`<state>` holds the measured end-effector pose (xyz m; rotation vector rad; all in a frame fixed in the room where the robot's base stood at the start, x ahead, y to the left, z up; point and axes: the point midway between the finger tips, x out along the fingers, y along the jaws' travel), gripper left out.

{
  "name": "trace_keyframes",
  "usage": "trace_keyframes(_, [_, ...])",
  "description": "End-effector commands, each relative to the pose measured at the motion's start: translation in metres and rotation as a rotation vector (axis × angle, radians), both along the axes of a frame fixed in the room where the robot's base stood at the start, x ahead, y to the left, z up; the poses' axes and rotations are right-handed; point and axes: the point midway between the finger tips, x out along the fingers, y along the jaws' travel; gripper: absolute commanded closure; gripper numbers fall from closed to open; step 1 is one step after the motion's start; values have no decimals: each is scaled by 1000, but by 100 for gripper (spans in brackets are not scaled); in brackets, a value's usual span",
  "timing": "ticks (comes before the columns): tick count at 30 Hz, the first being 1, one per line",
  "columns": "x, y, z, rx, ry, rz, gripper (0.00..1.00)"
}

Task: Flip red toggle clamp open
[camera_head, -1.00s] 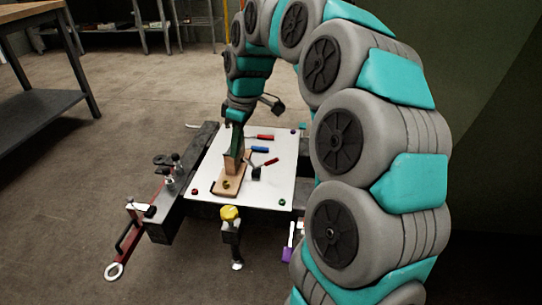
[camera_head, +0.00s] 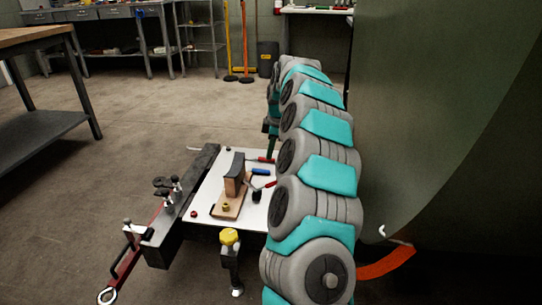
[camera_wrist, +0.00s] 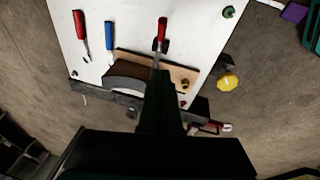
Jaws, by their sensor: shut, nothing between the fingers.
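The red toggle clamp (camera_head: 268,185) stands beside the wooden block (camera_head: 228,208) on the white board, its red handle slanting up to the right. In the wrist view its red handle (camera_wrist: 162,32) points toward the top, with its metal lever running down toward the wood. My gripper (camera_wrist: 160,74) is shut and empty. Its dark green fingers overlap the clamp's lower part in that view; I cannot tell whether they touch it. In the head view my arm mostly hides the gripper.
A dark curved piece (camera_head: 235,172) stands on the wooden block. A blue-handled tool (camera_head: 260,172) and another red-handled tool (camera_wrist: 81,28) lie on the white board (camera_head: 205,197). A yellow knob (camera_head: 229,236) is at the front. A large green curved panel (camera_head: 440,130) rises at right.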

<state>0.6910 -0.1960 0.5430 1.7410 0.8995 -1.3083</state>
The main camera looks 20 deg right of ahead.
Motion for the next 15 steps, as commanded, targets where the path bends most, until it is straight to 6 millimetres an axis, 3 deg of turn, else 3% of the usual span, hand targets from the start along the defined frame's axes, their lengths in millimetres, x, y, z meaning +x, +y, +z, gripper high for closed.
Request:
trace_keyframes(14, [20,10,-86,1,3,2,100])
trace_keyframes(15, [17,3,-91,1,2,-2,100])
